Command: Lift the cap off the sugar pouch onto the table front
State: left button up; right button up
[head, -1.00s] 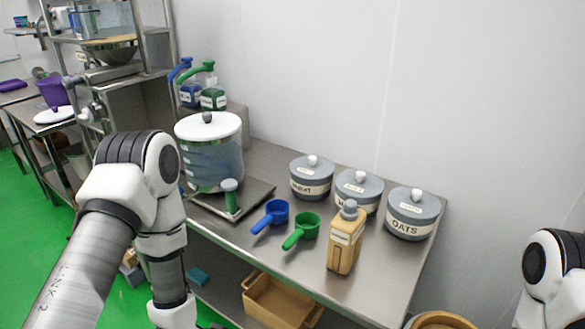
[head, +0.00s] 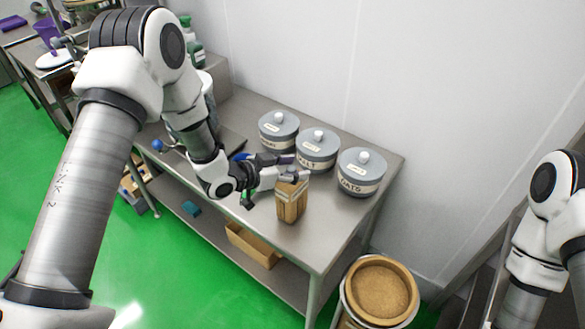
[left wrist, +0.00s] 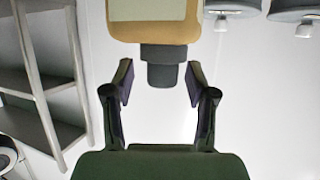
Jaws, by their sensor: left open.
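The tan sugar pouch (head: 290,205) stands upright near the front edge of the steel table (head: 330,225). My left gripper (head: 291,166) is at its top, reaching in from the left, and hides the cap in the head view. In the left wrist view, which is upside down, the grey cap (left wrist: 162,70) sits on the pouch (left wrist: 155,25). The open fingers of my left gripper (left wrist: 160,82) are on either side of the cap, with gaps showing on both sides. My right gripper is out of view; only part of that arm shows.
Lidded grey canisters, including the oats canister (head: 361,175), stand behind the pouch along the wall. A round tub of brown grains (head: 381,292) stands on the right below the table. My left arm covers much of the table's left part. Bare tabletop lies right of the pouch.

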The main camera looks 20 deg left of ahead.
pick_arm(q)
jog(key=shift+s+a, duration=0.1)
jog(key=shift+a, duration=0.2)
jog(key=c, duration=0.9)
jog(key=shift+d, duration=0.1)
jog(key=shift+r, duration=0.1)
